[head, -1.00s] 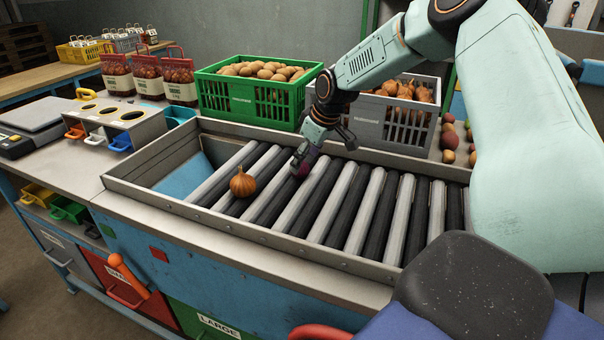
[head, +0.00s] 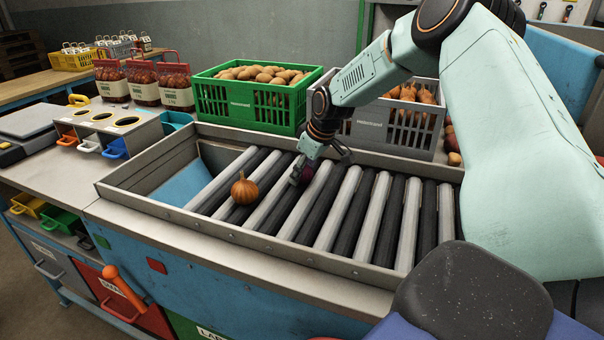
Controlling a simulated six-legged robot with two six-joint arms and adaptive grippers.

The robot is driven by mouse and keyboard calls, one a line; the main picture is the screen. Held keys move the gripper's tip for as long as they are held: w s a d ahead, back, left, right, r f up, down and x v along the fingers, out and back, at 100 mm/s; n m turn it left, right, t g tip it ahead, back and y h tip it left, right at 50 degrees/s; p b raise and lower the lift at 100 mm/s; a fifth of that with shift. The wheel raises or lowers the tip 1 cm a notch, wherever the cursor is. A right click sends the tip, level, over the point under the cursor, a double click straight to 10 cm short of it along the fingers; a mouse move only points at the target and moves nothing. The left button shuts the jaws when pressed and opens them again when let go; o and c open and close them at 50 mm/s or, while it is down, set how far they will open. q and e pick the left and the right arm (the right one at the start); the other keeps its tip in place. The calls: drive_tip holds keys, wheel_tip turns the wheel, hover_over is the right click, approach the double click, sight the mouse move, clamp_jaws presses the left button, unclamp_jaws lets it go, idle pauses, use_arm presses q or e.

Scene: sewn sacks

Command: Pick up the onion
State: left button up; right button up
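A round orange-brown onion (head: 244,190) sits on the rollers, left of the middle of the conveyor, with its stem tip up. A dark purple, rounded thing (head: 307,175), perhaps a red onion, lies on the rollers to its right, partly hidden by a finger of my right gripper. My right gripper (head: 321,166) points down over the rollers with its fingers spread, one beside the purple thing and one further right. Whether it touches the purple thing I cannot tell. It is clear of the orange-brown onion. My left gripper is not in view.
A green crate of potatoes (head: 235,108) and a grey crate of orange-brown produce (head: 372,133) stand behind the conveyor's raised metal rim (head: 230,232). Bagged onions (head: 176,88) and a bin rack (head: 110,130) are at the left. The front rollers are clear.

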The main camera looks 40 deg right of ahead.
drive_tip(key=shift+w+d+f, duration=0.1)
drive_tip(key=shift+c, duration=0.8)
drive_tip(key=shift+s+r, duration=0.2)
drive_tip(key=c, duration=0.4)
drive_tip(key=shift+w, duration=0.1)
drive_tip(key=shift+c, duration=0.4)
drive_tip(key=shift+w, duration=0.1)
